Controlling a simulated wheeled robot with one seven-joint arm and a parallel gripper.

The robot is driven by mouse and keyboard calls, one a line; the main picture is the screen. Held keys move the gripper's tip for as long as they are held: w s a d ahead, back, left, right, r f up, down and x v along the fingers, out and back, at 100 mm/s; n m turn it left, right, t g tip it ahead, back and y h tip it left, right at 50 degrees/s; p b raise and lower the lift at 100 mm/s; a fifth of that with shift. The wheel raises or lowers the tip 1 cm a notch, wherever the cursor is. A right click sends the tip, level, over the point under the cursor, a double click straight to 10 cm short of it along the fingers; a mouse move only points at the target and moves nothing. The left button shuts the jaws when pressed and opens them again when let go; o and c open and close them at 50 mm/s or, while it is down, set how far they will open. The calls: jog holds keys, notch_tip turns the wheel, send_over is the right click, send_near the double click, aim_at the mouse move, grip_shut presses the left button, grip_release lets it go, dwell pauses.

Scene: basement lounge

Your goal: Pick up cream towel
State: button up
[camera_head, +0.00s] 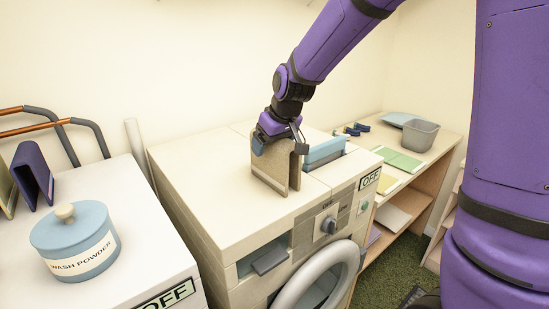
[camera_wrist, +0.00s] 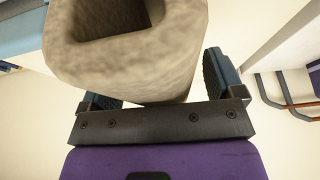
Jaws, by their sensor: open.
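The cream towel (camera_head: 272,167) stands on top of the washing machine in the middle of the head view, draped or folded like an upside-down U. In the wrist view the towel (camera_wrist: 170,75) fills the upper middle, and its hollow fold shows. My gripper (camera_head: 279,141) is over the towel's upper edge. In the wrist view my gripper (camera_wrist: 158,80) is open, with one finger on each side of the towel. The right finger is close to the towel; I cannot tell whether either finger touches it.
A blue object (camera_head: 324,152) stands right beside the towel on the washing machine (camera_head: 200,190). A wash powder jar (camera_head: 75,240) and a dark folded item (camera_head: 33,172) are on the left machine. A shelf table at right holds a grey bin (camera_head: 420,134) and towels.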

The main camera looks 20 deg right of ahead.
jog(key=shift+f, duration=0.1)
jog(key=c, duration=1.1)
